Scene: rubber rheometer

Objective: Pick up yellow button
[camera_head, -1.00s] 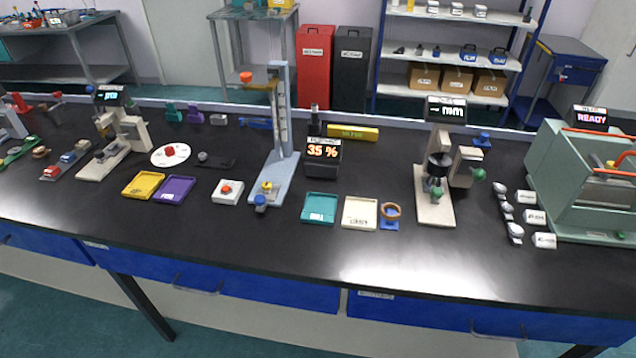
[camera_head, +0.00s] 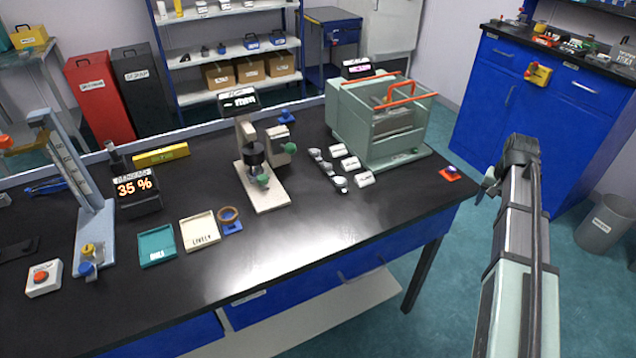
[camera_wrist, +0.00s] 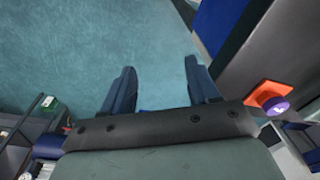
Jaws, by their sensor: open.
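I cannot make out a clear yellow button. A small yellow knob-like piece (camera_head: 88,249) sits at the base of the pale blue stand (camera_head: 95,225) at the left in the head view. My gripper (camera_head: 487,184) is past the right end of the black bench, far from that piece. In the wrist view my gripper (camera_wrist: 160,85) is open, with only teal floor between its fingers. An orange-red base with a purple-blue button lies at the bench's right corner, in the head view (camera_head: 450,173) and the wrist view (camera_wrist: 270,98).
The green rheometer-like machine (camera_head: 380,122) with orange handles stands at the bench's right. A blue cabinet (camera_head: 530,110) holds a yellow box (camera_head: 538,74) with a red part on its front. Trays (camera_head: 157,246) lie at the front left. Open floor lies around my gripper.

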